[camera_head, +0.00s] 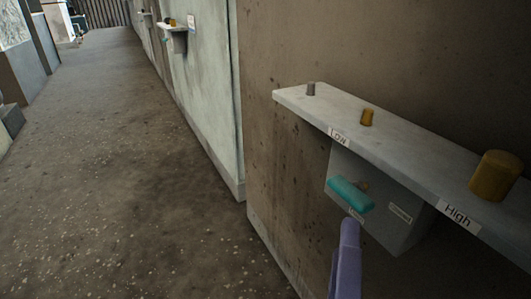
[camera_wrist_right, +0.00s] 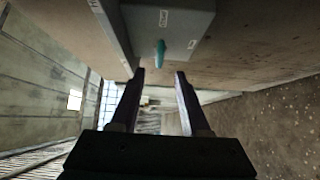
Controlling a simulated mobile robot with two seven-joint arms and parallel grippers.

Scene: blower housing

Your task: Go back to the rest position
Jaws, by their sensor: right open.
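My right gripper (camera_head: 349,228) shows as a purple finger at the lower middle of the head view, just below the teal handle (camera_head: 350,194) on a grey box (camera_head: 375,226) under a wall shelf. In the right wrist view my right gripper (camera_wrist_right: 160,74) has its two fingers apart with nothing between them. The teal handle (camera_wrist_right: 160,53) shows beyond the fingertips and appears apart from them. The grey box (camera_wrist_right: 180,32) is at the top of that view. My left gripper is not in view.
A pale shelf (camera_head: 400,140) labelled Low and High juts from the brown wall. It carries a small grey cylinder (camera_head: 311,89), a small orange cylinder (camera_head: 367,117) and a larger orange one (camera_head: 495,175). The speckled floor (camera_head: 130,170) to the left is clear.

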